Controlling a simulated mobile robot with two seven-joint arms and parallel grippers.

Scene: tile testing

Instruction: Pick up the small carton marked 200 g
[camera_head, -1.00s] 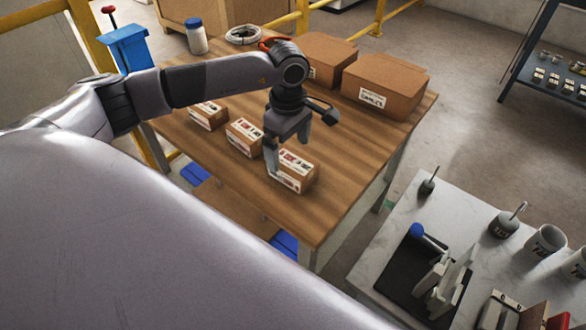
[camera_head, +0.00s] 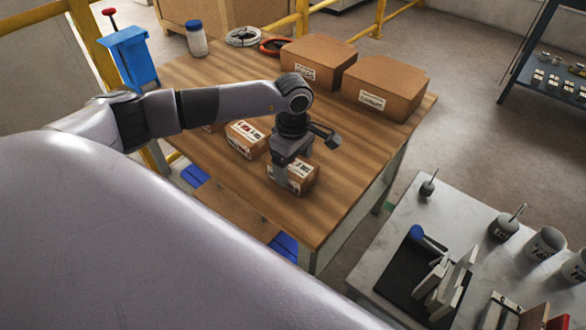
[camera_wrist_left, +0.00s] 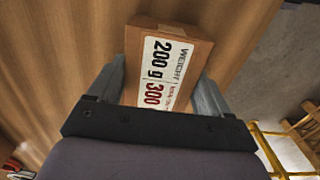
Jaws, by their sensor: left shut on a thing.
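A small brown carton (camera_head: 303,177) with a white printed label stands near the front edge of the wooden table (camera_head: 335,205). In the left wrist view the carton (camera_wrist_left: 172,38) shows a label reading "WEIGHT", "200 g" and a red "300", partly cut off by the gripper body. My left gripper (camera_head: 288,168) comes down over the carton and is shut on it, one finger along each side. The carton looks still at table height; whether it touches the table I cannot tell. My right gripper is not in view.
A similar small carton (camera_head: 246,139) stands just left of the held one; another is mostly hidden behind my arm. Two larger boxes (camera_head: 318,62) (camera_head: 386,86) stand at the back. A white side table (camera_head: 390,225) with weights and tools is at lower right.

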